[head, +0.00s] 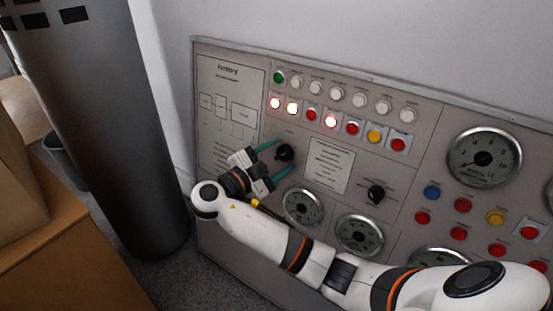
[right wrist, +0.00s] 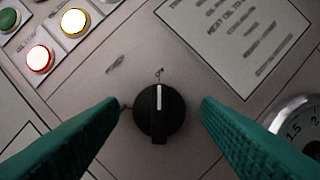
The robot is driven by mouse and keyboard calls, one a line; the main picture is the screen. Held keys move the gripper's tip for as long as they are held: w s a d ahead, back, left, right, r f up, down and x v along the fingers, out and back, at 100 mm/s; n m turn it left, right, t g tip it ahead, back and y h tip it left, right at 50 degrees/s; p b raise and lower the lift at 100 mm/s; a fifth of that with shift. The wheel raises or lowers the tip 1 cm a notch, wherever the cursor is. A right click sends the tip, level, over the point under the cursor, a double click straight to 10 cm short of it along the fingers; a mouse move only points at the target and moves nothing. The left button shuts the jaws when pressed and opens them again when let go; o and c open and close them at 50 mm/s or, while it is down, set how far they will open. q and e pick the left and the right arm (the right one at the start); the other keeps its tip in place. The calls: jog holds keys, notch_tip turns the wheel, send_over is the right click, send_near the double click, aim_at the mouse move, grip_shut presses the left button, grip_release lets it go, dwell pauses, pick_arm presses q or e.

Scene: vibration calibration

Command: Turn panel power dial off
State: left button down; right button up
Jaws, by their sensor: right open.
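A black round dial (head: 285,152) sits on the grey control panel (head: 232,160), left of a white text plate. My right gripper (head: 281,157) is open in front of it, with one teal finger on each side. The right wrist view shows the same dial (right wrist: 159,115) between the two fingertips, with a visible gap on both sides. Its white pointer line points straight up in that view, toward a small mark. The labels around it are too small to read surely. A second black dial (head: 376,194) is farther right. My left gripper is not in view.
Rows of round buttons and lamps (head: 331,121), some lit, are above the dial. Round gauges (head: 303,207) are below it, near my right arm. A dark column (head: 125,130) and a brown box (head: 50,250) stand at the left.

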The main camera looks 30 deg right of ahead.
jog(key=c, duration=1)
